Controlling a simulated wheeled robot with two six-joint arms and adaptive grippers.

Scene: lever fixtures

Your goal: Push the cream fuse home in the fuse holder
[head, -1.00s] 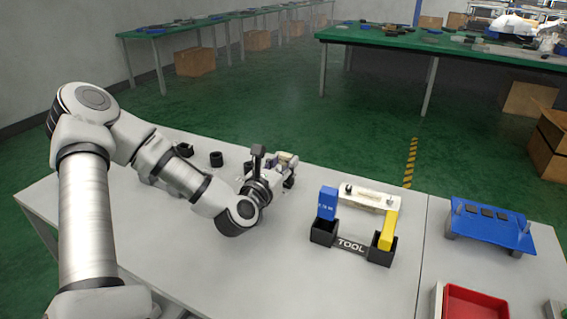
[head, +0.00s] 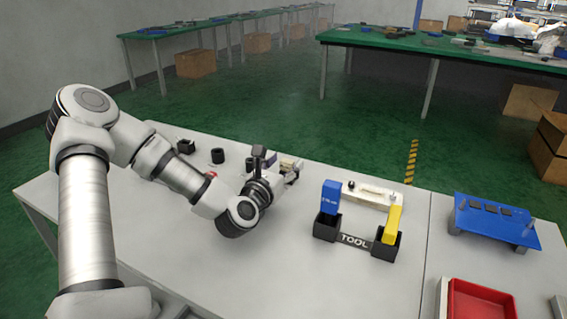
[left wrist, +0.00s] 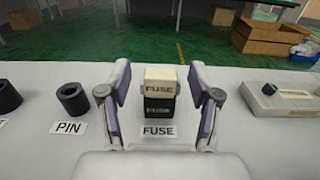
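The cream fuse (left wrist: 159,78) stands upright in the black fuse holder (left wrist: 160,106), with a FUSE label (left wrist: 158,132) in front, in the left wrist view. Much of the cream body shows above the holder. My left gripper (left wrist: 160,76) is open, with one finger on each side of the fuse and a visible gap to each. In the head view my left gripper (head: 274,180) is at the far edge of the table, and the wrist partly hides the holder. My right gripper is not in view.
A black round PIN socket (left wrist: 72,98) stands left of the fuse holder. A black TOOL rack (head: 355,240) with blue and yellow uprights stands to the right. Farther right are a blue stand (head: 495,222) and a red tray (head: 485,303). The table's front middle is clear.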

